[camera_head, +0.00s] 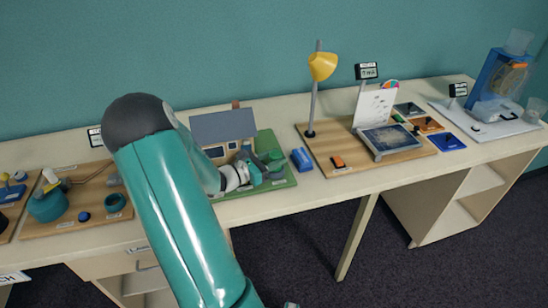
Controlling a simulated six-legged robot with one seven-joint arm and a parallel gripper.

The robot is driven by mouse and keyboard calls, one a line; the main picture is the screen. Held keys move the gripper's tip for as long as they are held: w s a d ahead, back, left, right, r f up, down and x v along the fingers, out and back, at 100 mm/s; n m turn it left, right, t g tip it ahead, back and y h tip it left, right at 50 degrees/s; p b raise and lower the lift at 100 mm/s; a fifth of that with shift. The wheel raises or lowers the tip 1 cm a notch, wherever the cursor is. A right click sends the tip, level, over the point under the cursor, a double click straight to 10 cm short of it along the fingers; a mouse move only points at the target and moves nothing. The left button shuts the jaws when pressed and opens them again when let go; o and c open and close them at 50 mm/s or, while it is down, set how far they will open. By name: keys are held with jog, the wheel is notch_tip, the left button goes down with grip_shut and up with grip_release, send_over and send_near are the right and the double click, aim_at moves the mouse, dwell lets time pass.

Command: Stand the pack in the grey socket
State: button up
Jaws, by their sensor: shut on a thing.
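My gripper (268,168) is at the end of my teal arm, low over the green board in front of the model house. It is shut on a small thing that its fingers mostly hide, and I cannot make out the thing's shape. A blue block (301,159) sits just right of my gripper at the board's right edge, with a small gap between them. I cannot tell whether it is the pack. I cannot pick out the grey socket.
The model house (224,131) stands close behind my gripper. The wooden board (318,151) on the right carries a yellow lamp (322,67), a dark panel (388,139) and small blocks. A blue machine (498,78) stands far right. My arm hides part of the left table.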

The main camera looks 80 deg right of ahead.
jog(key=shift+f, duration=0.4)
jog(key=o, duration=0.8)
jog(key=shift+v, duration=5.55)
